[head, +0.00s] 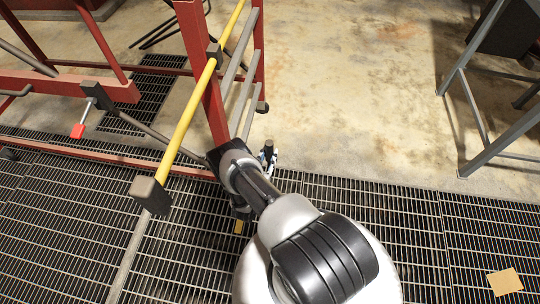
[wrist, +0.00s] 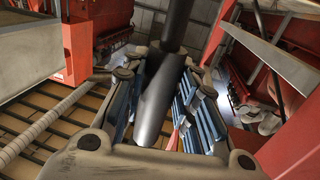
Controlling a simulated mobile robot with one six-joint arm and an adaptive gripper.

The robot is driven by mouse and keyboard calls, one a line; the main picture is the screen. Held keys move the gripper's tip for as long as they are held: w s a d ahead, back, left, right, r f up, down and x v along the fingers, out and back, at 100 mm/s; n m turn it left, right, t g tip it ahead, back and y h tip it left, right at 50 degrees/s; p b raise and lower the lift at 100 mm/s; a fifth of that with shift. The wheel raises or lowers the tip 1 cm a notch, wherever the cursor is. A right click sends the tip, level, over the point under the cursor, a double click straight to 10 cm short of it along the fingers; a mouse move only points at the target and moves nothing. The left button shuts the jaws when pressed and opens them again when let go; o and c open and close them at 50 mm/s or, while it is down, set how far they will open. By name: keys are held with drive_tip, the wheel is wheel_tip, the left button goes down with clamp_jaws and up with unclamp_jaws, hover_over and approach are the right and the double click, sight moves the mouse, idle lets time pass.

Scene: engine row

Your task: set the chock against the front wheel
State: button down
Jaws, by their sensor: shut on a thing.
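In the wrist view my gripper (wrist: 160,92) has its blue-padded fingers on either side of a dark smooth rod (wrist: 154,110). The rod runs up out of the top of the picture. I cannot tell whether it is part of the chock. In the head view my gripper (head: 268,156) is beside the foot of a red post, partly hidden by my arm, with a short dark end standing up from it. A small yellow piece (head: 239,228) shows just below my wrist; what it belongs to is hidden. I cannot make out the front wheel for certain.
A red frame (head: 214,95) with a slanted yellow bar (head: 199,100) stands close on the left. A dark caster or foot (head: 262,107) is under its grey rails. A grey metal stand (head: 478,125) is at right. Concrete between is clear. A tan card (head: 505,281) lies on the grating.

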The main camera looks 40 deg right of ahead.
drive_tip(key=shift+w+a+r, duration=0.3)
drive_tip(key=shift+w+a, duration=0.4)
drive_tip(key=shift+w, duration=0.2)
idle(0.8)
drive_tip(key=shift+f, duration=0.1)
idle(0.4)
drive_tip(key=c, duration=1.7)
unclamp_jaws()
drive_tip(key=o, duration=0.5)
drive_tip(key=shift+s+f, duration=0.1)
drive_tip(key=shift+f, duration=0.05)
drive_tip(key=v, duration=1.2)
